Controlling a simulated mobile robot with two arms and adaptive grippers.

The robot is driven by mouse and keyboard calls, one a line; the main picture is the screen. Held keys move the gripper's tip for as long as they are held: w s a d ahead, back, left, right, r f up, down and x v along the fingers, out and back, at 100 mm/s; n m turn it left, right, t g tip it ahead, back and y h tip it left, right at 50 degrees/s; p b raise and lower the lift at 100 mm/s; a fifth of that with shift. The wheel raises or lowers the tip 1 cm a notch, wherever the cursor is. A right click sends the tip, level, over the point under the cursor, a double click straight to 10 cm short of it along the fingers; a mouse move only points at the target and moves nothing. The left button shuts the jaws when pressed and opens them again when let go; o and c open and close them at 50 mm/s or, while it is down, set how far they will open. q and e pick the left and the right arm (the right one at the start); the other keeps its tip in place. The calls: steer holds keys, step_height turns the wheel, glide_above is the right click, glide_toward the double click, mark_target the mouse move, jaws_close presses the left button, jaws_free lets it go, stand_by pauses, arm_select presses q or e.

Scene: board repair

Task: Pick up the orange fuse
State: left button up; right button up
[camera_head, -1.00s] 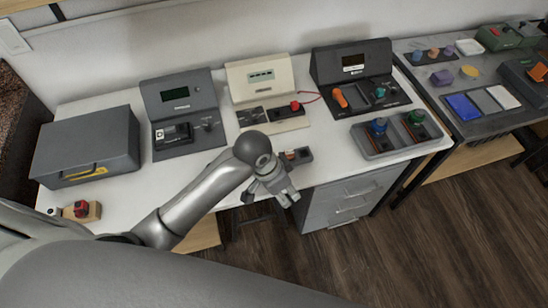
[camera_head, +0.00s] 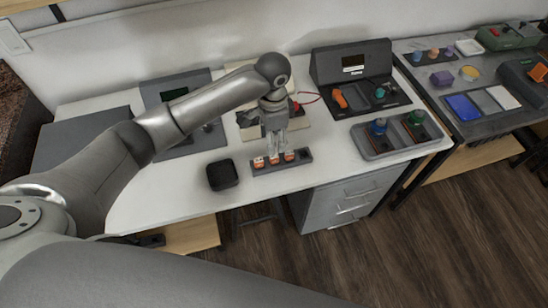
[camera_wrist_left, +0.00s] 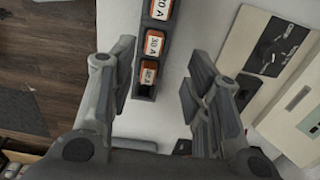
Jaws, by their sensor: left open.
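A dark fuse holder (camera_head: 262,171) near the table's front edge holds three fuses with orange bodies and pale labels: a left one (camera_head: 258,162), a middle one (camera_head: 273,160) and a right one (camera_head: 290,156). In the left wrist view the fuses stand in a row, a top one marked 20 A (camera_wrist_left: 162,8), a middle one marked 30 A (camera_wrist_left: 154,43) and a lower one (camera_wrist_left: 149,73) with a blurred label. My left gripper (camera_head: 279,150) points down above the holder, open and empty. In the wrist view its fingers (camera_wrist_left: 161,52) are spread either side of the row's lower part.
A small black box (camera_head: 222,175) sits left of the holder. A cream device (camera_head: 247,127) stands behind my gripper, and a dark device (camera_head: 350,65) stands at the back right. A grey tray (camera_head: 380,151) with blue and green knobbed parts lies to the right.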

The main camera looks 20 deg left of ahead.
mark_target(274, 157)
arm_select(q)
step_height(274, 157, down, 2)
steer(key=shift+s+d+f+p, duration=0.15)
steer(key=shift+f+p, duration=0.15)
steer(key=shift+f, duration=1.1)
steer(key=shift+s+d+f+p, duration=0.15)
steer(key=shift+f+p, duration=0.15)
steer(key=shift+f, duration=1.05)
steer(key=shift+c, duration=0.4)
steer(key=c, duration=0.9)
